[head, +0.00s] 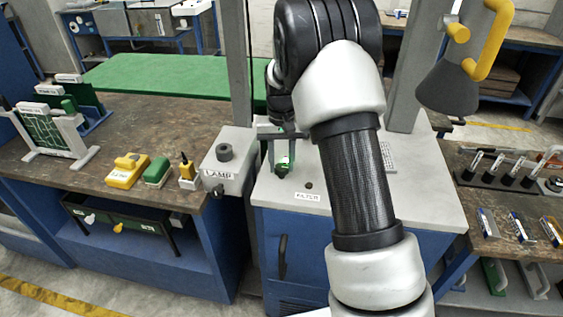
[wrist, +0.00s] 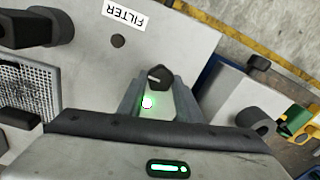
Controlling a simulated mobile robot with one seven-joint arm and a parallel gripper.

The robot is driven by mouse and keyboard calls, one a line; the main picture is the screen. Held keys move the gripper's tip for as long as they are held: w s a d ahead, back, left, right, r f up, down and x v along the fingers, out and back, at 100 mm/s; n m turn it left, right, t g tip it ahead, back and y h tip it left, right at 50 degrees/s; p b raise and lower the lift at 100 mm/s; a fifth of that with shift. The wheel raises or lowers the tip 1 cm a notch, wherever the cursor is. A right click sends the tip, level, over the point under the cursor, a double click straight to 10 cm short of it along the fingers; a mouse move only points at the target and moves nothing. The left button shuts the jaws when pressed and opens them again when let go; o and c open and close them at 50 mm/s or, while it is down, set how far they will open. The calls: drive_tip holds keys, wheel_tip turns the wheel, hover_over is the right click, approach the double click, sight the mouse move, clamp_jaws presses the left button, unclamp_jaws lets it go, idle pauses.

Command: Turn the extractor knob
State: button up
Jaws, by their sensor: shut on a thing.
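A small black knob (wrist: 159,74) stands on the light grey bench top (head: 430,180). No label on it can be read; I take it as the extractor knob. My gripper (wrist: 158,88) points down at it, with one finger on each side, and is shut on the knob. In the head view my gripper (head: 282,163) is at the left part of the bench top, and its fingers partly hide the knob. A green-white glow shows between the fingers. The FILTER label (head: 307,197) and a small dark round part (head: 309,185) lie nearby.
A grey LAMP box (head: 231,165) with a round knob stands just left of my gripper. A grey hood (head: 447,88) with a yellow handle (head: 490,45) hangs at upper right. A grey post (head: 407,65) rises behind my arm. A perforated plate (wrist: 28,88) lies on the bench.

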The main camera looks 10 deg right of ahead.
sight(282, 166)
drive_tip(key=o, duration=1)
drive_tip(key=shift+o, duration=0.2)
wheel_tip(282, 166, up, 18)
drive_tip(key=shift+f+p, duration=0.25)
drive_tip(key=shift+p, duration=0.05)
drive_tip(key=s+r+t+p, duration=0.25)
drive_tip(key=s+r, duration=0.75)
drive_tip(key=s, duration=0.6)
drive_tip(key=s+f+n+t, duration=0.1)
drive_tip(key=s+f+t, duration=0.1)
drive_tip(key=s, duration=1.2)
drive_tip(key=shift+s+f+n+t, duration=0.25)
drive_tip(key=shift+f+n+t, duration=0.1)
drive_tip(key=shift+t, duration=0.2)
